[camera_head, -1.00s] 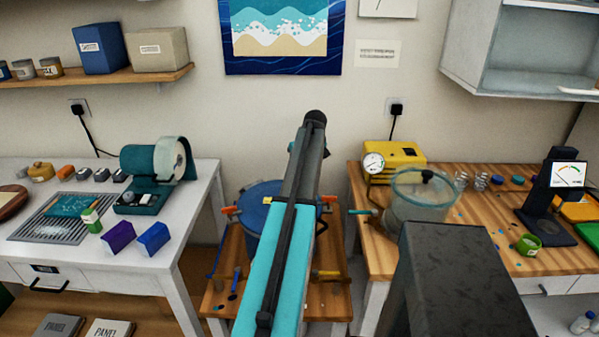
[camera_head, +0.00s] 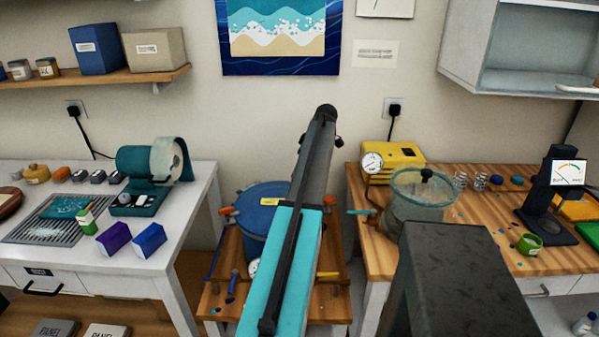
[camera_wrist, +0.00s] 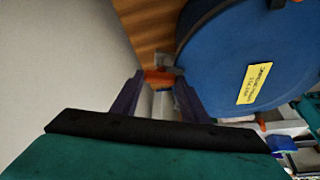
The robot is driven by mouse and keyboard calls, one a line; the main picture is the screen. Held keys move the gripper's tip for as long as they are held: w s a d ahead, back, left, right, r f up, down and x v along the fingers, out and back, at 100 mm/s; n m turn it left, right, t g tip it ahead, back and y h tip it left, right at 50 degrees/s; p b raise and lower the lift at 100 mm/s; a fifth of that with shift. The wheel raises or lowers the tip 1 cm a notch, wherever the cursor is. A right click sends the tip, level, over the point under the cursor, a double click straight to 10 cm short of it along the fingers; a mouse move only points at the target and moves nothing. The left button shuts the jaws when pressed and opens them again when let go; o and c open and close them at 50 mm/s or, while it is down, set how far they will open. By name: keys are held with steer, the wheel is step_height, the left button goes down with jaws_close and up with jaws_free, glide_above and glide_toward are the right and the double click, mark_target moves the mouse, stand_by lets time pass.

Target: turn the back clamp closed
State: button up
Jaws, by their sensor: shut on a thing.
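A blue round pot (camera_head: 262,212) stands on a wooden stand between the two benches, partly hidden behind my arm. Orange clamp parts show at its left side (camera_head: 228,211) and right side (camera_head: 329,200). In the wrist view, the pot's blue lid (camera_wrist: 228,65) carries a yellow label (camera_wrist: 255,83). My gripper (camera_wrist: 160,78) has its two dark fingers on either side of an orange clamp handle (camera_wrist: 158,76) at the lid's edge, and is shut on it. This clamp and my gripper are hidden by my arm in the head view.
The wooden stand (camera_head: 222,299) has a wall close behind it. The left white bench (camera_head: 190,212) holds a teal machine (camera_head: 150,172). The right wooden bench (camera_head: 463,262) holds a yellow pump (camera_head: 393,157) and a clear vessel (camera_head: 422,200).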

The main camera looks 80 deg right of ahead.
steer(key=shift+d+r, duration=0.1)
steer(key=shift+d, duration=0.05)
steer(key=o, duration=1.1)
steer(key=shift+s, duration=0.1)
steer(key=shift+c, duration=0.2)
steer(key=b+v, duration=0.2)
steer(key=v, duration=1.1)
steer(key=shift+s+r, duration=0.15)
steer(key=shift+r, duration=0.15)
